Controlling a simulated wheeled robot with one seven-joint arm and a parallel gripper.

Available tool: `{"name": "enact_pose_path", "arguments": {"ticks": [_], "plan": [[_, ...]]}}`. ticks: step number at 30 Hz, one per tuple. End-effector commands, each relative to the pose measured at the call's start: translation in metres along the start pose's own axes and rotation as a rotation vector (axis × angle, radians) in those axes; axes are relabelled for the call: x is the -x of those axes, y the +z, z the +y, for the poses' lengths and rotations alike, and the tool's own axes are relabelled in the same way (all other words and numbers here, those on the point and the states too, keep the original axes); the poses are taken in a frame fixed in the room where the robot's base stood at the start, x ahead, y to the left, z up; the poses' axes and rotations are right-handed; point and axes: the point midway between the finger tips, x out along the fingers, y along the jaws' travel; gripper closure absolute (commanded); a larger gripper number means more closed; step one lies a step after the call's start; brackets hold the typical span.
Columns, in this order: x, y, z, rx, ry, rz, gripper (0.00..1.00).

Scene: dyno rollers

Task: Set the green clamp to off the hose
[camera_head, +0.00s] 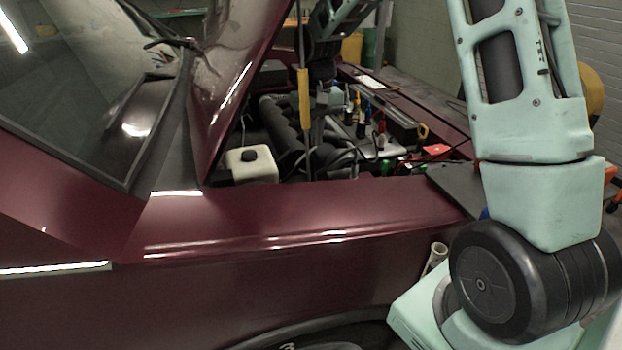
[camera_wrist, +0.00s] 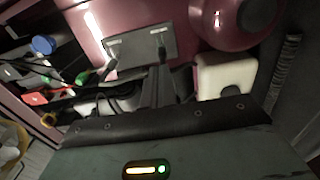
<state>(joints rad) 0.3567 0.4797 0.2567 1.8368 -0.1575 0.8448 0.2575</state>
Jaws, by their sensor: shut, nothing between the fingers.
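A small green piece (camera_wrist: 82,77), which may be the green clamp, lies at the left in the wrist view, close to dark hoses or cables (camera_wrist: 62,94). A green spot (camera_head: 385,165) in the engine bay in the head view may be the same piece. I cannot tell whether it sits around a hose. My gripper (camera_wrist: 158,72) shows its dark fingers together and empty in the wrist view, to the right of the green piece and apart from it. In the head view only dark parts of my wrist show behind the yellow-sleeved rod; the fingertips are not clear.
The dark red car's raised bonnet (camera_head: 235,70) and fender (camera_head: 290,222) border the engine bay. A white reservoir with a black cap (camera_head: 250,166) stands near the fender. A yellow-sleeved rod (camera_head: 304,98) rises beside my arm. Several tools and a red item (camera_head: 436,150) lie at the right.

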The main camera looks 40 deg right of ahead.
Motion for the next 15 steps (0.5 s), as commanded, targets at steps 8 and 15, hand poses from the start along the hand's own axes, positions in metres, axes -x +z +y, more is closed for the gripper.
{"name": "enact_pose_path", "arguments": {"ticks": [8, 15], "plan": [[-0.005, 0.000, 0.000, 0.000, 0.000, -0.002, 1.00], [-0.042, 0.001, 0.000, 0.000, 0.000, -0.006, 1.00]]}}
